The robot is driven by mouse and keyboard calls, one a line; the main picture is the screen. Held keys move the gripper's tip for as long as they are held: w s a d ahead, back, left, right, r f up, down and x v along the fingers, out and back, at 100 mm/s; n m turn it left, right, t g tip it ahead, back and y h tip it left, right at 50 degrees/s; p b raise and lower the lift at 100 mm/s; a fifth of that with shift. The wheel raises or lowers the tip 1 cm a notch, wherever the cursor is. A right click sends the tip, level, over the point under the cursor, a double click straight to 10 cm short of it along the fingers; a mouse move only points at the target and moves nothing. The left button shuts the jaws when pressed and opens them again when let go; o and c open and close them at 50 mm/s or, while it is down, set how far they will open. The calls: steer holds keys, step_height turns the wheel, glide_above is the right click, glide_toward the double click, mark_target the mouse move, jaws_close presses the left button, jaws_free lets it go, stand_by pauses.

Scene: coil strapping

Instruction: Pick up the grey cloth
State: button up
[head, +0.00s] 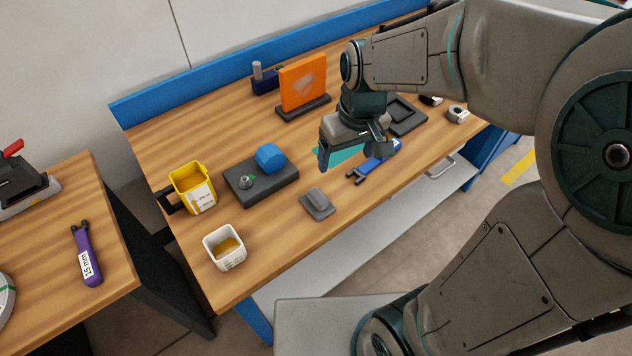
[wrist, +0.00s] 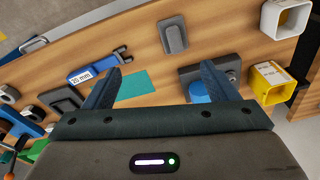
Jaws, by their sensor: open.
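The grey cloth appears to be the small grey piece (head: 316,197) lying on a thin dark grey pad (head: 326,212) near the bench's front edge; its texture is too small to be sure. In the wrist view the grey piece (wrist: 173,37) is at the top centre, beyond the fingertips. My gripper (head: 350,154) is open and empty above the bench, over a flat teal sheet (head: 336,159), behind and to the right of the grey piece. Its two fingers (wrist: 160,72) also show apart in the wrist view, with nothing between them.
A blue 20 mm wrench (head: 374,161) lies right of the grey piece. A dark block (head: 284,184) with a blue knob (head: 270,157) stands to its left, with yellow (head: 193,190) and white (head: 224,249) bins beyond. An orange panel (head: 303,83) stands behind.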

steer(key=n+g, duration=0.1)
steer(key=n, duration=0.1)
glide_above(318, 195)
step_height(318, 195, down, 6)
steer(key=shift+h, duration=0.4)
steer(key=f, duration=0.8)
steer(key=shift+w+d+f, duration=0.15)
steer(key=shift+d+f, duration=0.1)
steer(key=shift+f, duration=0.15)
steer(key=f, duration=0.4)
steer(key=shift+s+a, duration=0.2)
steer(key=shift+a, duration=0.1)
steer(key=shift+f, duration=0.65)
steer(key=c, duration=1.1)
